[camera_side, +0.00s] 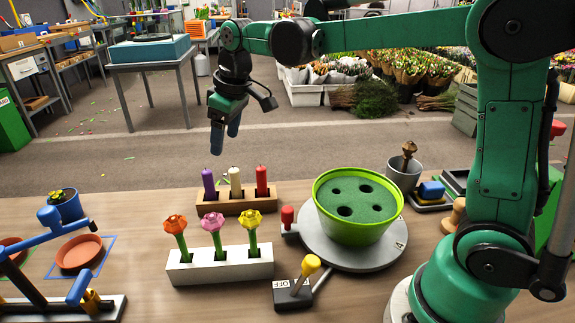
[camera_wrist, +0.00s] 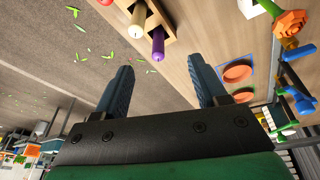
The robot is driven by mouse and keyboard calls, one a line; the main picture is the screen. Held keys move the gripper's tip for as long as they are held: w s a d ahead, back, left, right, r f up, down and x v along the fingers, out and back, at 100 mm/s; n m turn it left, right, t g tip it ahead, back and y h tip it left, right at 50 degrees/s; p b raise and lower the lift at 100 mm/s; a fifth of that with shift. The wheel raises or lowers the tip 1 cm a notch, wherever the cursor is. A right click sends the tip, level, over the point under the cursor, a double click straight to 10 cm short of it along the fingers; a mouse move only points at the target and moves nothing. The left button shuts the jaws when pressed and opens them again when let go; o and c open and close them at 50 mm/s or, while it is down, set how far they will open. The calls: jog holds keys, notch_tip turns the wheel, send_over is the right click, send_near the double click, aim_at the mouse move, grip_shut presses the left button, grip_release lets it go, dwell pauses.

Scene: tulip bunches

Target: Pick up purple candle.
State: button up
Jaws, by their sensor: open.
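The purple candle (camera_side: 208,184) stands upright in the left hole of a wooden block (camera_side: 238,206). A white candle (camera_side: 235,182) and a red candle (camera_side: 261,181) stand to its right in the same block. My gripper (camera_side: 225,142) hangs above and behind the candles in the side view, pointing down, apart from them. In the wrist view my gripper (camera_wrist: 165,85) shows two blue fingers spread apart with nothing between them. The purple candle (camera_wrist: 158,42) is beyond the fingertips there, between them sideways, with the white candle (camera_wrist: 138,16) to its left.
A white block (camera_side: 219,265) with orange, pink and yellow flowers stands in front of the candles. A green pot (camera_side: 358,206) with a holed top sits on a grey turntable (camera_side: 352,250) to the right. A blue-handled rack (camera_side: 50,262) and clay saucers (camera_side: 80,254) are at left.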

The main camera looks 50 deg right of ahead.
aim_at(206, 171)
jog(key=w+f, duration=0.1)
jog(key=w, duration=0.1)
jog(key=w+f+n+g, duration=0.1)
jog(key=w+f, duration=0.1)
jog(key=w+f+n+g, duration=0.1)
jog(key=w, duration=0.1)
jog(key=shift+a+f, duration=0.25)
jog(key=shift+f, duration=0.1)
jog(key=shift+w+a+f, duration=0.1)
jog(key=shift+w+f, duration=0.1)
jog(key=shift+f, duration=1.25)
jog(key=shift+w+a+f, duration=0.1)
jog(key=shift+w+f, duration=0.05)
jog(key=shift+f, duration=1.25)
grip_shut()
